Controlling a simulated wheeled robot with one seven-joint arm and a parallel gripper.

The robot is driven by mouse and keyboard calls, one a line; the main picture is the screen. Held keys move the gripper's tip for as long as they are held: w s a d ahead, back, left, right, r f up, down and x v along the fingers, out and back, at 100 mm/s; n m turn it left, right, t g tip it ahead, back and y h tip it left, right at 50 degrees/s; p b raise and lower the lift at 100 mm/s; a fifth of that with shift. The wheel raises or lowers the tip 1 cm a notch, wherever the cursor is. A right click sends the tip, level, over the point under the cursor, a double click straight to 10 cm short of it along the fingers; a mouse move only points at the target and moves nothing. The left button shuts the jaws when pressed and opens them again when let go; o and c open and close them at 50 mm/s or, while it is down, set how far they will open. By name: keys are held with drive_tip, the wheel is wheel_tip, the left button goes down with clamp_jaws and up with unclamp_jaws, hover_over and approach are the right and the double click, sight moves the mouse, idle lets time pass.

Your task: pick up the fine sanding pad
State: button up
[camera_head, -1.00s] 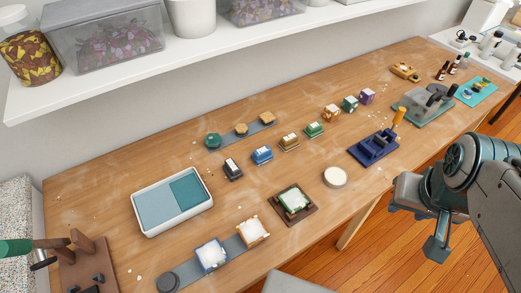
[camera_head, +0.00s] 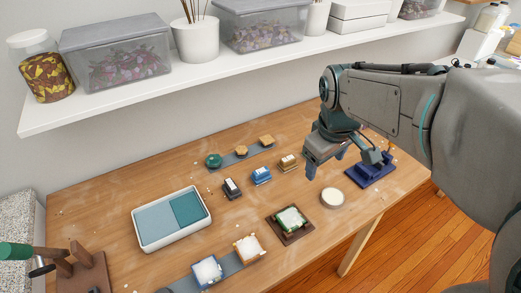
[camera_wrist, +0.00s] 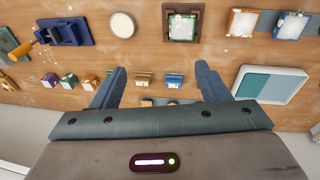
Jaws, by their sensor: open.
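A row of small labelled pads stands mid-table: black (camera_head: 232,188), blue (camera_head: 261,176) and tan (camera_head: 289,163). I cannot read which is the fine sanding pad. My gripper (camera_head: 325,166) is open and empty above the table, just right of the tan pad. In the wrist view, the tan pad (camera_wrist: 143,79) and blue pad (camera_wrist: 174,80) show between the fingers of my gripper (camera_wrist: 157,82), well below them. The green pad at the row's right end is hidden by my gripper in the head view.
A white tray (camera_head: 137,222) with two blue-green panels lies at left. A framed mould (camera_head: 273,220), a round pale disc (camera_head: 332,198) and a dark blue stand (camera_head: 372,180) lie in front and right. A shelf (camera_head: 240,70) overhangs the back.

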drive_tip(key=w+a+f+n, duration=0.3)
drive_tip(key=w+a+n, duration=0.25)
drive_tip(key=w, duration=0.45)
drive_tip(key=n+g, duration=0.2)
drive_tip(key=n, duration=1)
hover_over(261, 170)
wheel_tip(261, 170, down, 20)
drive_tip(key=shift+f, duration=0.1)
drive_tip(key=shift+s+f+p, duration=0.1)
drive_tip(key=shift+f+p, duration=0.6)
drive_tip(key=shift+f, duration=2.4)
drive_tip(key=c, duration=1.1)
